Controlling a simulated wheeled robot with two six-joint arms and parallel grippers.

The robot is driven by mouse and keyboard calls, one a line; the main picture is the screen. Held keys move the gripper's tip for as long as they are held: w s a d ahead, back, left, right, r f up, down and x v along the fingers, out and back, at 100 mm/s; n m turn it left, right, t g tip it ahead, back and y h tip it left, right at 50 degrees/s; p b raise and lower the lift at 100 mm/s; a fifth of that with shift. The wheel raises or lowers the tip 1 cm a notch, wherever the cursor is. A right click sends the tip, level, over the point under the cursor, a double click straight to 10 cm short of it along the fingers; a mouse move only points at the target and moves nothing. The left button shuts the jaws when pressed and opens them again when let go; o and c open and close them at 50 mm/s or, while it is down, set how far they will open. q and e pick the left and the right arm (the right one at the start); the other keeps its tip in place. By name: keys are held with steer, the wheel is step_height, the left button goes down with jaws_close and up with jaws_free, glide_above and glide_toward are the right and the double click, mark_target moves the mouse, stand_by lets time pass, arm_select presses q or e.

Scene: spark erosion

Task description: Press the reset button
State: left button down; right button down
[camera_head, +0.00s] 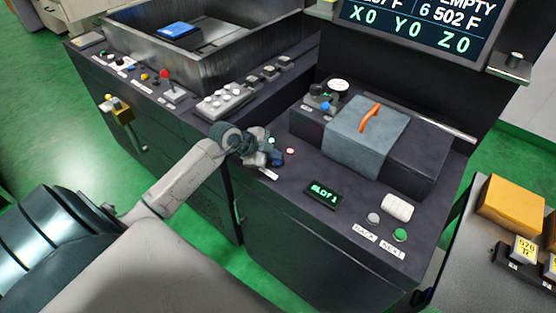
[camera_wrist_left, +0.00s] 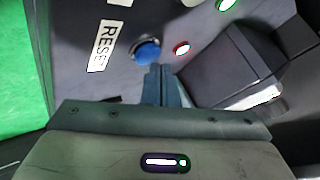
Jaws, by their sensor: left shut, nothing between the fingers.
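In the head view my left gripper (camera_head: 264,156) is over the left front part of the dark console (camera_head: 290,193) and largely hides the button. My right gripper is not in view.
A small red light (camera_wrist_left: 182,48) and a green one (camera_wrist_left: 227,5) are near the button. A metal tank (camera_head: 215,55) stands behind left.

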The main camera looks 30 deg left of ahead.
mark_target(274, 162)
arm_select(q)
steer(key=shift+f, duration=0.5)
stand_by(0.7)
stand_by(0.3)
steer(key=shift+r+p, duration=0.9)
steer(key=shift+p, duration=0.2)
step_height(274, 162, up, 5)
steer(key=p, duration=0.5)
steer(key=shift+r+p, duration=0.1)
steer(key=shift+p, duration=0.2)
stand_by(0.4)
